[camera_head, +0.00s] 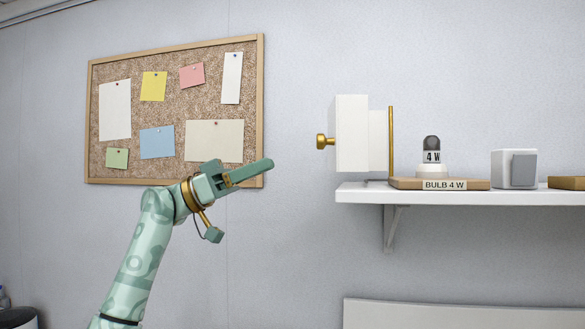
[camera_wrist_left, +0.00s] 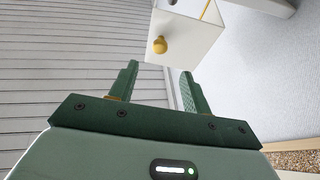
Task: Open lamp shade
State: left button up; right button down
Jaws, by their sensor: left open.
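A white box-like lamp shade (camera_head: 351,134) with a brass knob (camera_head: 325,141) on its left side stands at the left end of the shelf. A thinner white part and an upright brass rod adjoin it on the right. My left gripper (camera_head: 266,166) is to the left of the knob and a little lower, apart from it, fingers pointing right. In the left wrist view the gripper (camera_wrist_left: 160,68) is open and empty, and the knob (camera_wrist_left: 160,45) shows just beyond the gap between the fingertips, on the face of the white shade (camera_wrist_left: 187,37). My right gripper is not in view.
The white shelf (camera_head: 450,197) also bears a small bulb (camera_head: 432,150) on a wooden base labelled "BULB 4 W", a white cube-shaped object (camera_head: 514,169) and another wooden base (camera_head: 567,183). A cork board (camera_head: 175,109) hangs behind my left arm. Space between gripper and knob is clear.

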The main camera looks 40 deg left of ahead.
pick_arm(q)
jog(key=b+v, duration=0.1)
jog(key=v, duration=0.5)
jog(key=shift+f, duration=0.15)
